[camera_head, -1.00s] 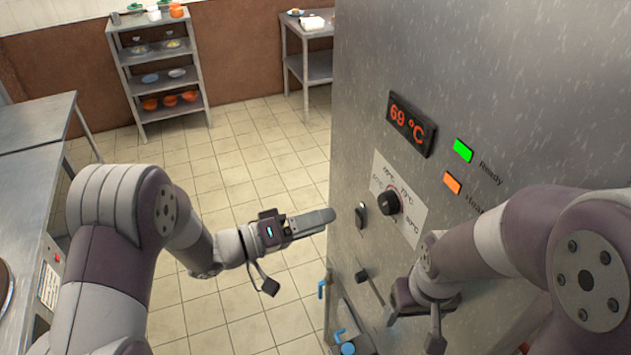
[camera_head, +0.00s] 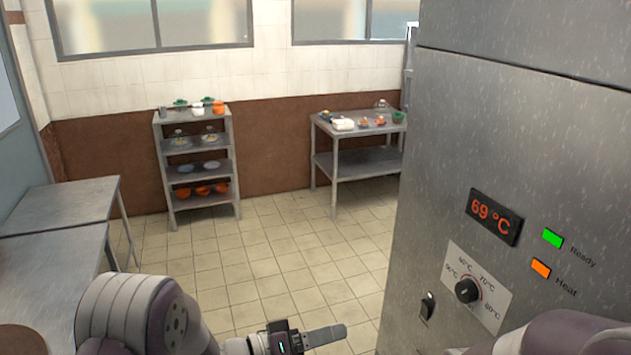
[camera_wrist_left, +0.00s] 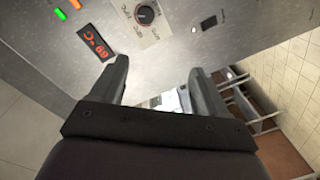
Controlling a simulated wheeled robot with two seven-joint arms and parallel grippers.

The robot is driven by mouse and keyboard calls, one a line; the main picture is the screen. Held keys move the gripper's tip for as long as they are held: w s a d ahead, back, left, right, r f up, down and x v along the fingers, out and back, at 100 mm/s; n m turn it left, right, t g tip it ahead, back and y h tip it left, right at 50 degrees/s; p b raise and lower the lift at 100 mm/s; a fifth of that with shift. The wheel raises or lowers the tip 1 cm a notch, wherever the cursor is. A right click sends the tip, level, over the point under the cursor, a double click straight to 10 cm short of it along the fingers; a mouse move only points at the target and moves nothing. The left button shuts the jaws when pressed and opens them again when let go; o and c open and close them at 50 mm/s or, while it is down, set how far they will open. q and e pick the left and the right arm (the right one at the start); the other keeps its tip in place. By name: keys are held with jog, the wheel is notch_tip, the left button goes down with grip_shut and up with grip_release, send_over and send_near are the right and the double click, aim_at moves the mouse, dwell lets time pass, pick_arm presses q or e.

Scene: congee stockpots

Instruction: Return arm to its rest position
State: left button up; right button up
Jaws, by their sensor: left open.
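My left gripper (camera_head: 325,338) is at the bottom middle of the head view, left of the steel machine (camera_head: 455,150) and apart from its knob. In the left wrist view its two fingers (camera_wrist_left: 158,85) stand wide apart with nothing between them. My left arm (camera_head: 150,318) comes in at the bottom left. Part of my right arm (camera_head: 560,338) shows at the bottom right; its gripper is out of the picture. The machine has a black knob (camera_head: 468,291), which also shows in the left wrist view (camera_wrist_left: 145,15), and a display (camera_head: 494,217) reading 69 °C.
A green Ready light (camera_head: 553,238) and an orange Heat light (camera_head: 541,268) are lit. Steel tables (camera_head: 62,205) stand at the left. A shelf rack (camera_head: 197,150) and a table (camera_head: 350,165) stand at the back. The tiled floor (camera_head: 285,250) between is clear.

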pick_arm(q)
jog(key=w+a+f+t+y, duration=0.2)
jog(key=a+f+y, duration=0.8)
jog(key=y, duration=0.1)
jog(key=s+a+f+g+y, duration=0.2)
jog(key=s+a+g+y, duration=0.2)
jog(key=s+a, duration=0.3)
jog(key=s+a+r+n+g, duration=0.1)
jog(key=s+r, duration=0.1)
jog(key=s, duration=0.3)
jog(key=s+r+n+g+y+b, duration=0.1)
jog(key=s+r+g, duration=0.1)
jog(key=s, duration=0.3)
jog(key=shift+s+a+r+n, duration=0.35)
jog(key=shift+r+n, duration=0.05)
jog(key=shift+r, duration=0.05)
pick_arm(e)
jog(key=shift+w+d+f, duration=0.15)
jog(key=shift+d+f, duration=0.1)
jog(key=shift+f, duration=0.2)
jog(key=shift+w+d+f, duration=0.1)
jog(key=shift+d+f, duration=0.1)
jog(key=shift+f, duration=0.2)
pick_arm(q)
jog(key=shift+s, duration=0.15)
pick_arm(e)
jog(key=shift+s, duration=0.15)
